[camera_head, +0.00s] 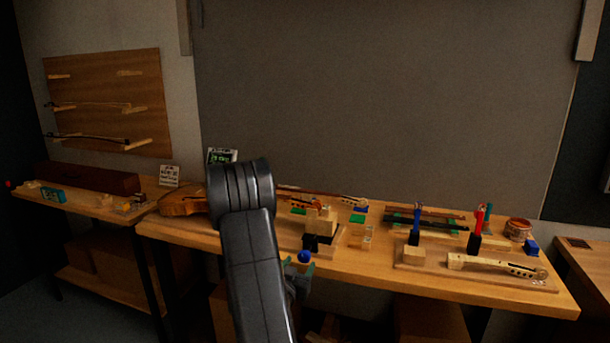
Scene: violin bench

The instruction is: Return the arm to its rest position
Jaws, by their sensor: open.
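My arm rises from the bottom of the head view and bends at a thick dark joint in front of the bench. My gripper (300,272) shows only in part, to the right of the arm link and low by the bench's front edge. Its jaws are apart. A small round blue thing (305,256) shows just above the jaws. I cannot tell whether it touches them. The arm hides part of the bench behind it and part of the violin body (183,201).
The long workbench (370,268) carries wooden blocks (322,224), a violin neck (495,264), upright tools (478,222) and a small jar (518,229). A side table (85,206) with a dark case (87,178) stands left. The wall above the bench is bare.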

